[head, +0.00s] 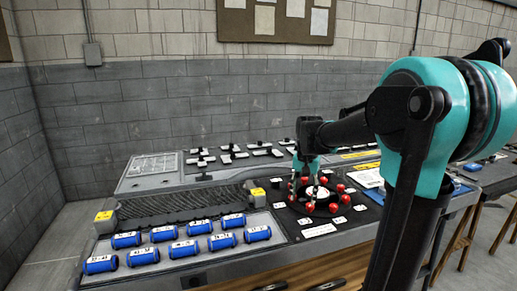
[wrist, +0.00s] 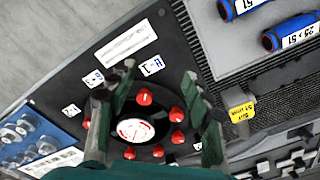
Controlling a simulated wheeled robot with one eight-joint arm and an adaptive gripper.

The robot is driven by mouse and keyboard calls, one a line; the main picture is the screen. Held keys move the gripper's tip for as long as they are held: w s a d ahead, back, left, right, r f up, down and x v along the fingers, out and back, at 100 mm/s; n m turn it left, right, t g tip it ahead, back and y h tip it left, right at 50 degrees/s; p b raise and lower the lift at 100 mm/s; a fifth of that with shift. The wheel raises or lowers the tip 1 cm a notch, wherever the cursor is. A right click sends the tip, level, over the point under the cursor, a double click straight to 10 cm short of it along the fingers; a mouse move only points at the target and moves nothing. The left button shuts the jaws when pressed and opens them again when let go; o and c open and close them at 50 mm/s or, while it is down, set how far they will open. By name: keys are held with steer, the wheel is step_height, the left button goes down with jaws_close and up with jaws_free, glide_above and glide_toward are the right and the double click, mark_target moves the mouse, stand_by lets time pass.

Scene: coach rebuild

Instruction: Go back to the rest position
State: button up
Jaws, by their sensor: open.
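My gripper (head: 307,184) points down over a round black dial with a white centre (head: 319,193) and several red knobs around it, on the workbench. In the wrist view my gripper (wrist: 160,76) has its two fingers spread wide, with nothing held between them. The white dial centre (wrist: 134,130) and the red knobs show between and beyond the fingers. I cannot tell how high the fingertips are above the knobs. My teal and black arm reaches in from the right of the head view and hides part of the bench.
Several blue labelled cylinders (head: 181,249) lie in rows on a light tray left of the dial. A ribbed dark strip (head: 180,206) with yellow end blocks (head: 257,192) runs behind them. Small white cards surround the dial. A brick wall (head: 190,95) stands behind the bench.

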steer(key=s+d+f+n+t, duration=0.1)
steer(key=s+f+n, duration=0.1)
steer(key=s+f, duration=0.6)
steer(key=s+d+f+n+t, duration=0.2)
steer(key=s+f, duration=0.6)
steer(key=s, duration=0.3)
steer(key=shift+s+d+n+t, duration=0.25)
steer(key=shift+s+n+t, duration=0.05)
steer(key=shift+n, duration=0.1)
stand_by(0.5)
